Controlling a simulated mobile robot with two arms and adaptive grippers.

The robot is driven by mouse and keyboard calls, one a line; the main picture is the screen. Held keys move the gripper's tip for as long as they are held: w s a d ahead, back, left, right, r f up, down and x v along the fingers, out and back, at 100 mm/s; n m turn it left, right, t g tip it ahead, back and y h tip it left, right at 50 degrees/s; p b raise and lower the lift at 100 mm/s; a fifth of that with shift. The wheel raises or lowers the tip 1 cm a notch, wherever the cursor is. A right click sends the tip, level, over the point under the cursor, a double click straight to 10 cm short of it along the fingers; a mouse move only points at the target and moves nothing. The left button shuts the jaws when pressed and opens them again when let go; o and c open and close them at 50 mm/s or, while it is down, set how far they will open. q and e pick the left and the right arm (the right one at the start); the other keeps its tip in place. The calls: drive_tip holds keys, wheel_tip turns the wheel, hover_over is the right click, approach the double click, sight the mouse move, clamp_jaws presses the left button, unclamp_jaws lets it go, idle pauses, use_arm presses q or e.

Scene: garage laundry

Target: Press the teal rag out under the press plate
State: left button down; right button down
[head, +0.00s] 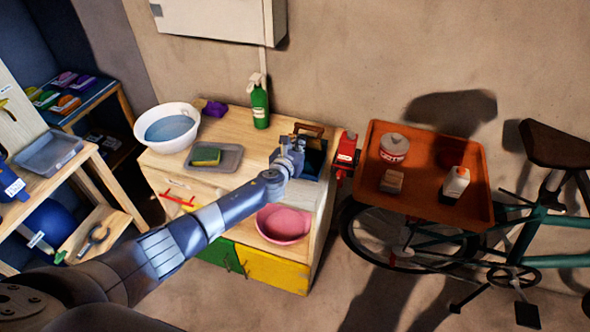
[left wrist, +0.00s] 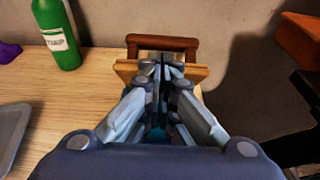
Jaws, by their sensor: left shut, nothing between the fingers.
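The press plate, a wooden board with a brown handle (head: 309,130), is at the right back of the bench; the board (left wrist: 125,72) and handle (left wrist: 162,41) also show in the left wrist view. My left gripper (head: 292,150) is shut and empty, at the press and in front of the handle; its fingers (left wrist: 164,68) overlap the board in the left wrist view. I cannot tell whether they touch it. A dark blue patch (head: 316,165) shows beside the gripper. I cannot make out the teal rag for certain; the gripper hides much of the press area. My right gripper is out of view.
A white basin of water (head: 180,112), a grey tray (head: 232,163) with a sponge, a purple item (head: 215,108) and a green spray bottle (head: 260,107) stand on the bench. A pink basin (head: 283,224) is at its front right. An orange tray (head: 430,199) sits over the bicycle.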

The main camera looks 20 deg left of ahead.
sight(305, 126)
use_arm(q)
drive_tip(key=w+r, duration=0.2)
drive_tip(key=w, duration=0.1)
drive_tip(key=shift+w+r+p, duration=0.1)
drive_tip(key=shift+r+p, duration=0.05)
drive_tip(key=shift+p, duration=0.2)
drive_tip(key=shift+w+d+r, duration=0.1)
drive_tip(key=shift+w+r, duration=0.1)
drive_tip(key=shift+w, duration=0.25)
drive_tip(key=shift+w+r, duration=0.15)
drive_tip(key=shift+w, duration=0.3)
drive_tip(key=shift+w+r, duration=0.15)
drive_tip(key=shift+w, duration=0.5)
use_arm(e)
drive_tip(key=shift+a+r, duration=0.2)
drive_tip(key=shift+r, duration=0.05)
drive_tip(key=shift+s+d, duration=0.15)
use_arm(q)
drive_tip(key=shift+r, duration=0.2)
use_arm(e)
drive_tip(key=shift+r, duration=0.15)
